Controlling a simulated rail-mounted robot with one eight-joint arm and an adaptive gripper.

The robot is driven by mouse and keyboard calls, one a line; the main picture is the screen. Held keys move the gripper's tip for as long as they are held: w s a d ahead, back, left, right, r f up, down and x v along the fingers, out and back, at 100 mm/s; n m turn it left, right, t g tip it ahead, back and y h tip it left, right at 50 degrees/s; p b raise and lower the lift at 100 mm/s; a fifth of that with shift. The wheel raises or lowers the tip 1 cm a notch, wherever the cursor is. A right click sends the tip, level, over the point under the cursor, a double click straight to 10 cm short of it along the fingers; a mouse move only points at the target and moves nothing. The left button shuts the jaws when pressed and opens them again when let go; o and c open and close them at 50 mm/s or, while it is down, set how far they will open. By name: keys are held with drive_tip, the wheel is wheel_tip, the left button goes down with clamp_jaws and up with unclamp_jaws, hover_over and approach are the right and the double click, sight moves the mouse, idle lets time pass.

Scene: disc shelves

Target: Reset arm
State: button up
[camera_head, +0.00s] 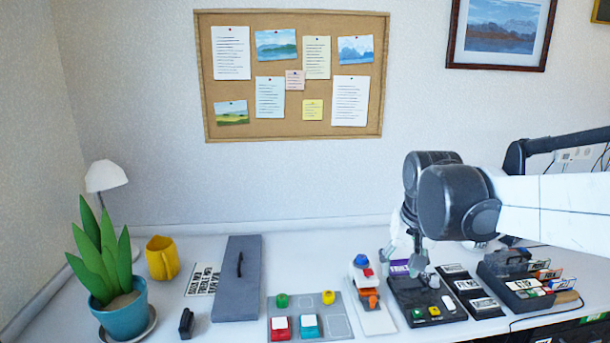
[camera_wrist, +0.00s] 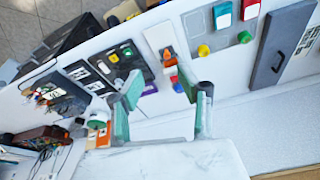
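My gripper (camera_head: 410,256) hangs from my dark wrist at the right of the head view. It is above the back of the black tray (camera_head: 436,318), which holds small green and yellow pieces. In the wrist view, my gripper (camera_wrist: 160,82) has its two green-padded fingers spread apart, with no object held between them. The fingers look clear of the table. My arm reaches in from the right edge of the head view and partly hides the table's back right.
A white board (camera_head: 373,323) with blue, red and orange pieces lies left of the black tray. Farther left are a grey tray (camera_head: 337,328), a grey slab with a handle (camera_head: 238,290), a yellow mug (camera_head: 162,259) and a potted plant (camera_head: 122,318). A slotted box (camera_head: 507,268) stands right.

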drive_tip(key=s+f+t, duration=0.1)
drive_tip(key=s+t, duration=0.1)
drive_tip(key=s, duration=0.7)
drive_tip(key=s+f+n+t, duration=0.1)
drive_tip(key=s+t, duration=0.1)
drive_tip(key=s, duration=0.7)
drive_tip(key=shift+s+f, duration=0.2)
drive_tip(key=shift+f, duration=0.1)
idle(1.2)
